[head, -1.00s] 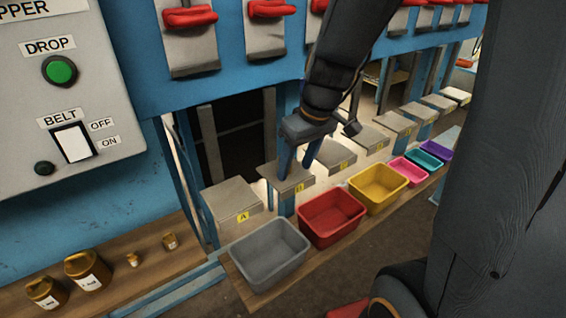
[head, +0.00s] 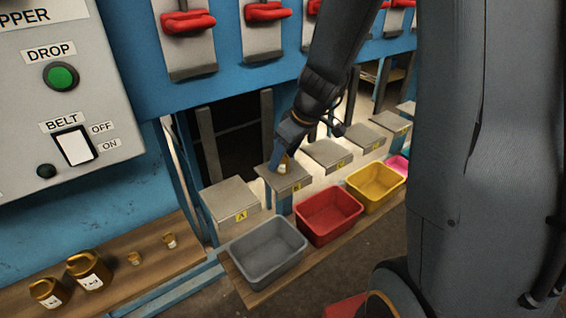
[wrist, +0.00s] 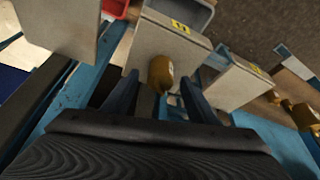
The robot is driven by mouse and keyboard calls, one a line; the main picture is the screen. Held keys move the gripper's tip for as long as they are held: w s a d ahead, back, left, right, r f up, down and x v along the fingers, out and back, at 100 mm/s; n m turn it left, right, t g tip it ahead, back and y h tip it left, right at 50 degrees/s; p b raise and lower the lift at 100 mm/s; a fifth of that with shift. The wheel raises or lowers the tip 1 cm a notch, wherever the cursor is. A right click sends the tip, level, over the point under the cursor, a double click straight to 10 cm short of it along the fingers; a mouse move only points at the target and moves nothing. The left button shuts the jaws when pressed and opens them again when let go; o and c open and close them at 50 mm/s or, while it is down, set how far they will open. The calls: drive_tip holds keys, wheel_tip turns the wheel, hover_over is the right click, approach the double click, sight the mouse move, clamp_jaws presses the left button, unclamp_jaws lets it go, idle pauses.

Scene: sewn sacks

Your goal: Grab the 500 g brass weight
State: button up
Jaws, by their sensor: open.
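A brass weight (head: 284,168) stands on the grey platform marked B (head: 289,182) in the head view. It also shows in the wrist view (wrist: 161,72), between the two blue fingers. My gripper (head: 280,155) is open at this weight, with a finger on either side of it in the wrist view (wrist: 160,80). I cannot tell whether either finger touches it. Other brass weights stand on the wooden shelf at the lower left: two larger ones, one of them here (head: 88,270), and two small ones (head: 134,258). The labels are too small to read.
A grey bin (head: 262,252), a red bin (head: 329,216) and a yellow bin (head: 376,187) line the plank in front of the platforms. Platform A (head: 230,201) is to the left of B. Blue framing and a control panel (head: 50,100) stand close by.

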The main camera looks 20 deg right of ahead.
drive_tip(key=shift+x, duration=0.75)
drive_tip(key=shift+c, duration=0.3)
clamp_jaws()
drive_tip(key=shift+r, duration=0.15)
